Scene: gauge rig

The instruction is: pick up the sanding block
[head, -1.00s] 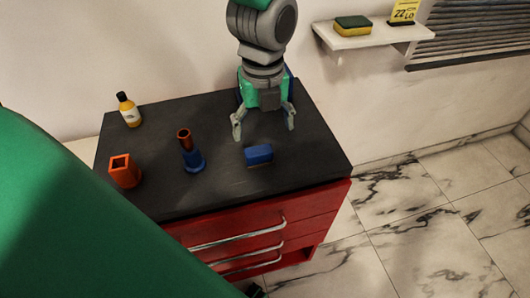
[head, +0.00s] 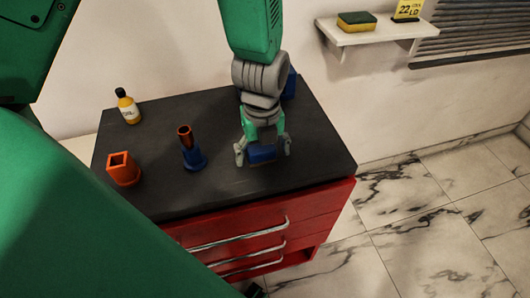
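The sanding block (head: 262,154), blue with a thin tan underside, lies on the dark top of the red drawer cabinet. My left gripper (head: 263,149) reaches down from above, with its fingers apart on the left and right sides of the block. A gap shows between each finger and the block, so the gripper appears open and not holding it. The palm hides part of the block's far side. My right gripper is not in view.
A blue stand with an orange-brown tube (head: 191,152), an orange square holder (head: 123,169) and a yellow bottle (head: 128,107) stand to the left. A blue object (head: 290,84) is partly hidden behind my arm. A wall shelf (head: 362,36) holds a sponge (head: 356,22).

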